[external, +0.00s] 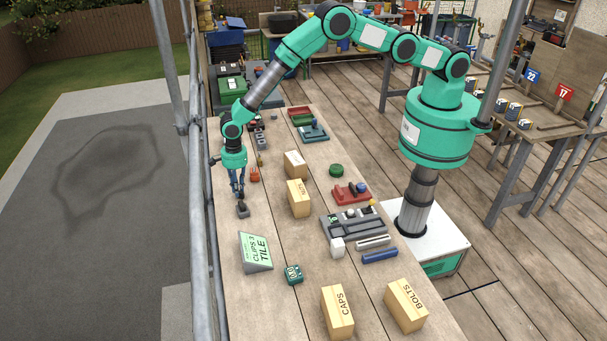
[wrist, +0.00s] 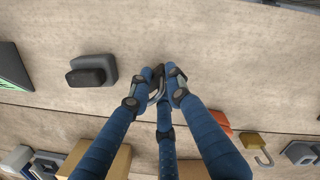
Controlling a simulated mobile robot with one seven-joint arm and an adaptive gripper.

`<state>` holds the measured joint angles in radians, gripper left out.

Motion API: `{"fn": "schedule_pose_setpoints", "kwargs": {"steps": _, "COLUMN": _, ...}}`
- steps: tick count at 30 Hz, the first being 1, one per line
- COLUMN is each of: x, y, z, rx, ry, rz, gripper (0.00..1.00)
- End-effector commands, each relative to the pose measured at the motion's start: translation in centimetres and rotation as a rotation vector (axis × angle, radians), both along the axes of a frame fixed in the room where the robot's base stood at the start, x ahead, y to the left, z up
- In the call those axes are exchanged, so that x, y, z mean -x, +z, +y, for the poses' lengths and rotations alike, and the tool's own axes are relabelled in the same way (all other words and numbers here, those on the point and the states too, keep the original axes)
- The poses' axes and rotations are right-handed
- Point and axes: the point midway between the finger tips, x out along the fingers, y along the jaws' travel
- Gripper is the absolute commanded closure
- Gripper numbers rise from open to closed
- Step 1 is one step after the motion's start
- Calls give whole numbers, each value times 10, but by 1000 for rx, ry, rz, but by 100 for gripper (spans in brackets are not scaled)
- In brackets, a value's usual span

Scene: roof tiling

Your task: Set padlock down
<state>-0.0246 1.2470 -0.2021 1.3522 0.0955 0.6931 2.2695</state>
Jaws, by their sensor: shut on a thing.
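My gripper (external: 238,193) hangs pointing down over the left side of the workbench, its blue fingers closed together. In the wrist view, my gripper (wrist: 160,78) is shut on a small dark thing with a grey curved part, taken to be the padlock (wrist: 156,91). The fingers hide most of it, and I cannot tell whether it touches the bench. A grey block with a dark top (wrist: 93,72) lies just left of the fingers in the wrist view; it also shows below the fingertips in the external view (external: 242,210).
A green "CLIPS 3 TILE" sign (external: 256,252) stands nearer the camera. Cardboard boxes (external: 299,198) stand to the right. An orange item (external: 254,174) and a yellow piece with a grey hook (wrist: 256,147) lie beyond the gripper. Bare wood surrounds the fingers.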

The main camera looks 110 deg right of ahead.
Motion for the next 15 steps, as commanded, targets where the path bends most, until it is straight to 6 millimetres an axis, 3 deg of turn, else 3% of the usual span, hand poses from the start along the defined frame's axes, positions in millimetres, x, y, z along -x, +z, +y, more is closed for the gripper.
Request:
{"fn": "schedule_pose_setpoints", "kwargs": {"steps": 14, "x": 0, "y": -5, "z": 0, "rx": 0, "ry": 0, "rz": 0, "gripper": 100}}
{"fn": "schedule_pose_setpoints", "kwargs": {"steps": 15, "x": 0, "y": -4, "z": 0, "rx": 0, "ry": 0, "rz": 0, "gripper": 75}}
